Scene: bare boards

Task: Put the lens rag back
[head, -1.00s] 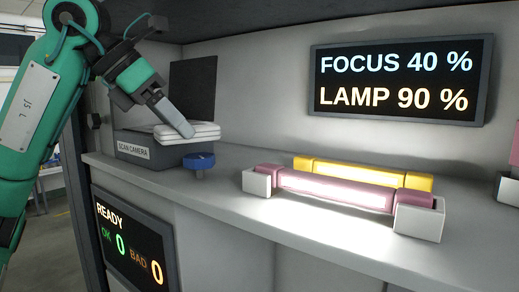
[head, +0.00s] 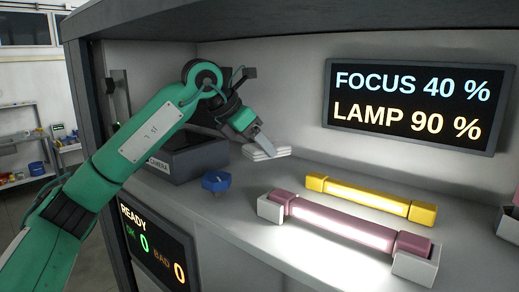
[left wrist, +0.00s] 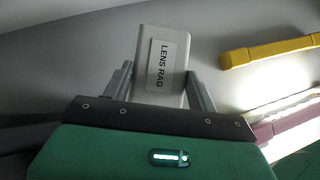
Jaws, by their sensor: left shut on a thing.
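The lens rag (head: 266,153) is a white, folded, flat pad at the back of the counter, right of the scan camera box. My left gripper (head: 263,143) reaches in from the left, with its fingers at the rag. In the left wrist view the rag (left wrist: 162,68), labelled LENS RAG, sits between the two fingers, and the gripper (left wrist: 161,92) is shut on it. I cannot tell whether the rag touches the counter. My right gripper is not in view.
The scan camera box (head: 188,160) stands left of the rag, with a blue knob (head: 216,181) in front. A yellow bar (head: 370,198) and a lit pink lamp bar (head: 340,222) lie to the right. A display screen (head: 410,105) hangs on the back wall. Counter (head: 225,215) is bare at the front left.

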